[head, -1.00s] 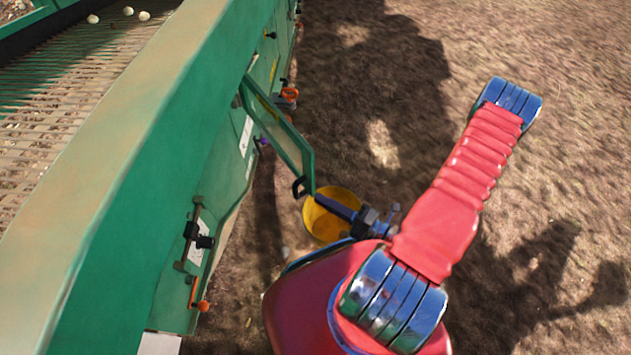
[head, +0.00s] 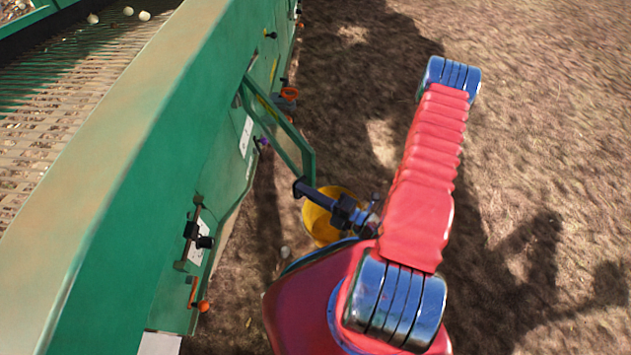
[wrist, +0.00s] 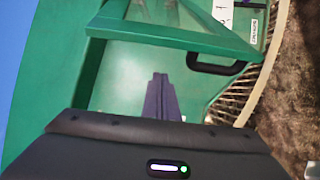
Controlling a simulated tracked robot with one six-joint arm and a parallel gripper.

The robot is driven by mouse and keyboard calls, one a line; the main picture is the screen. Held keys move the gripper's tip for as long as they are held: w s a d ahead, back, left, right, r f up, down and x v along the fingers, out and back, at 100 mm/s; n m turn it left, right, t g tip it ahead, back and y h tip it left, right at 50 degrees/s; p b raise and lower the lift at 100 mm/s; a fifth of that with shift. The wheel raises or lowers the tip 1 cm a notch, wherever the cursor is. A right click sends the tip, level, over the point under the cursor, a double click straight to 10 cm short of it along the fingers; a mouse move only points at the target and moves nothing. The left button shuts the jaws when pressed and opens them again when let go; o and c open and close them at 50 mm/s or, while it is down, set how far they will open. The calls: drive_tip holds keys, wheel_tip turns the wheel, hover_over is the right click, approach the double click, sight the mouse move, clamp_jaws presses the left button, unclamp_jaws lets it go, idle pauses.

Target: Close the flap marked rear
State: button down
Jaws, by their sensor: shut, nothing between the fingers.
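A green framed flap (head: 309,162) stands open, sticking out from the side of the green machine in the head view. In the wrist view the flap (wrist: 180,40) crosses the top, with a black handle (wrist: 222,68) at its right end. I cannot read a rear marking on it. My gripper (head: 300,187) reaches to the flap's lower outer corner in the head view and hides the handle there. In the wrist view my gripper (wrist: 160,77) is shut and empty, its tips just below the flap's edge. I cannot tell whether they touch.
The green machine wall (head: 140,180) runs along the left, with black latches (head: 198,235) and orange knobs (head: 203,306). A yellow bucket (head: 318,225) stands on the ground beneath my gripper. Bare ground (head: 540,150) lies open to the right.

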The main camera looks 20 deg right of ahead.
drive_tip(key=d, duration=0.1)
drive_tip(key=w+d, duration=0.1)
drive_tip(key=d, duration=0.1)
drive_tip(key=shift+w+d, duration=0.2)
drive_tip(key=shift+w, duration=0.1)
idle(0.3)
drive_tip(key=shift+d, duration=0.1)
